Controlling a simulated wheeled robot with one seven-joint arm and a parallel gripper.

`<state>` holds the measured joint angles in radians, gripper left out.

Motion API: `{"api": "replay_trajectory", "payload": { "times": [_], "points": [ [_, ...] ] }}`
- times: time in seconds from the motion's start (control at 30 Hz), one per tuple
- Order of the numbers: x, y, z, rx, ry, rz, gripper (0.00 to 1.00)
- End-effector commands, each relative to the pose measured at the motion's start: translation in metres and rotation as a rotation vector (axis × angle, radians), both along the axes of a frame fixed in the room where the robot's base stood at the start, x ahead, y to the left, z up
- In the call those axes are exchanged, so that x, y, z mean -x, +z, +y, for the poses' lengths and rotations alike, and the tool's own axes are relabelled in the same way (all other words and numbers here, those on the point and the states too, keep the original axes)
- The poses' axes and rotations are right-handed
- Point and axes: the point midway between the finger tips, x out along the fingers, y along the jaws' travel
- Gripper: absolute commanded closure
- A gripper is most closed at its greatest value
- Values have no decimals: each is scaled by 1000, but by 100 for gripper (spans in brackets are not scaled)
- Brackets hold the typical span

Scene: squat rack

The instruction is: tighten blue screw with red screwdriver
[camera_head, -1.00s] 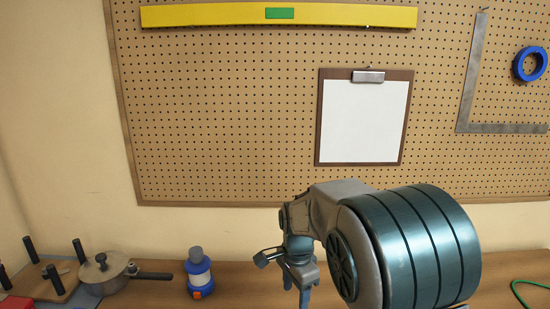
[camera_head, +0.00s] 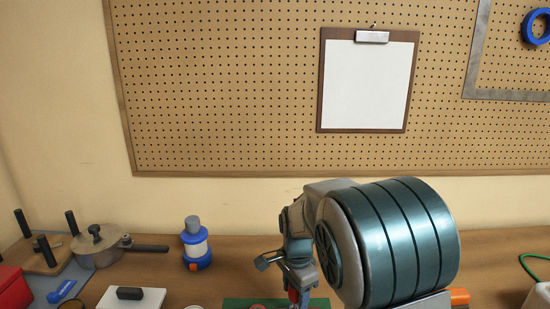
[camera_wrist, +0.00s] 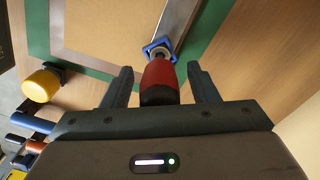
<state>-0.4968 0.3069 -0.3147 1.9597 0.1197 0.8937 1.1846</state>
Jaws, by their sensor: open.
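The red screwdriver handle (camera_wrist: 159,75) is between the two fingers of my gripper (camera_wrist: 160,69) in the wrist view, with visible gaps on both sides. My gripper is open and not closed on the handle. A blue angular piece (camera_wrist: 151,48) sits just beyond the handle, around or beside a metal part; I cannot tell if it is the blue screw. In the head view my gripper (camera_head: 298,284) is low at the bottom centre, over the bench. The screwdriver's tip is hidden.
A green mat (camera_head: 240,303) lies on the wooden bench below my gripper. A blue-and-white bottle (camera_head: 196,245), a pot (camera_head: 98,246) and a white board (camera_head: 145,299) stand to the left. A yellow-capped object (camera_wrist: 41,85) is left in the wrist view. A clipboard (camera_head: 366,85) hangs behind.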

Motion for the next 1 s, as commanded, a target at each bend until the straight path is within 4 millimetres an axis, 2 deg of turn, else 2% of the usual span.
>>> {"api": "replay_trajectory", "payload": {
  "times": [0.17,0.2,0.3,0.4,1.0],
  "points": [
    [0,0,0,0,0,0,46],
    [0,0,0,0,0,0,49],
    [0,0,0,0,0,0,77],
    [0,1,0,0,0,0,100],
    [0,8,0,0,0,-1,100]
  ]
}}
